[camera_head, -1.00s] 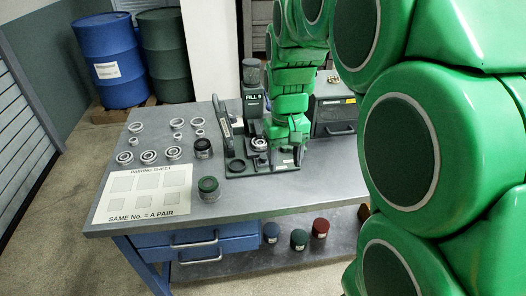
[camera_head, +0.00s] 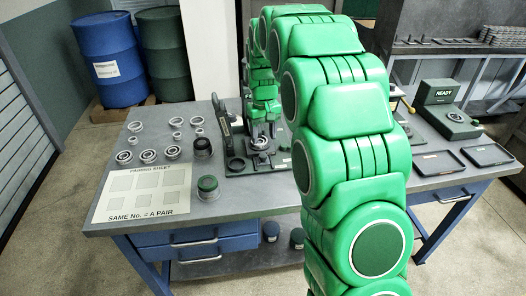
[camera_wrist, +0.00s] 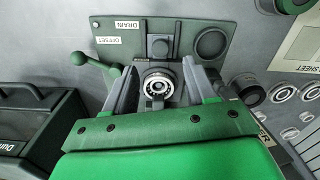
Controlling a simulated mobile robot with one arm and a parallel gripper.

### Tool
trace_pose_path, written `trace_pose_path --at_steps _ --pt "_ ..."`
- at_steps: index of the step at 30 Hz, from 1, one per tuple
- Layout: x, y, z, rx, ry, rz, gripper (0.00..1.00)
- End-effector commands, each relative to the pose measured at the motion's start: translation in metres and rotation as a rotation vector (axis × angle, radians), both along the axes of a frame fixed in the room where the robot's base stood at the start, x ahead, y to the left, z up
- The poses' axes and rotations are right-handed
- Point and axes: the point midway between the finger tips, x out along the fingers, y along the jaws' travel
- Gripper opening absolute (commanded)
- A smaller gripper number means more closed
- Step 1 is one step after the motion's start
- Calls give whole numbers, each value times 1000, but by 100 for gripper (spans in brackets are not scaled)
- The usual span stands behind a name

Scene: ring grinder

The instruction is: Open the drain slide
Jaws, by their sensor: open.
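The grinding machine's dark base plate (camera_wrist: 185,28) fills the top of the wrist view, with a small white DRAIN label (camera_wrist: 128,25) and an OFFSET label (camera_wrist: 107,40). I cannot tell which part is the drain slide. A green-knobbed lever (camera_wrist: 80,58) sticks out at the left. A metal bearing ring (camera_wrist: 158,86) sits in a holder on the machine. My gripper (camera_wrist: 158,78) is open, its grey fingers on either side of the ring in this view, holding nothing. The gripper also shows over the machine in the head view (camera_head: 262,130).
Several metal rings (camera_head: 148,156) and a pairing sheet (camera_head: 145,190) lie left on the grey workbench. A dark jar (camera_head: 203,147) and a green-topped jar (camera_head: 208,187) stand beside the machine. A READY device (camera_head: 445,105) and dark trays (camera_head: 438,163) are at the right.

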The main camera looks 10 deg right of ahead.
Motion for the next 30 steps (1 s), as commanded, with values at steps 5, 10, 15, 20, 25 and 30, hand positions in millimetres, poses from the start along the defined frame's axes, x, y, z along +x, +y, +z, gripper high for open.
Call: trace_pose_path --at_steps 5,10,15,20,25,30 --pt "7 1 -4 0 -5 4 56" --pt "6 1 -13 0 -4 4 56" --pt "5 1 -33 0 -1 4 56" --pt "6 1 -56 0 -4 4 56" --pt "5 1 -76 0 0 4 56" --pt "6 1 -82 0 -3 4 56"
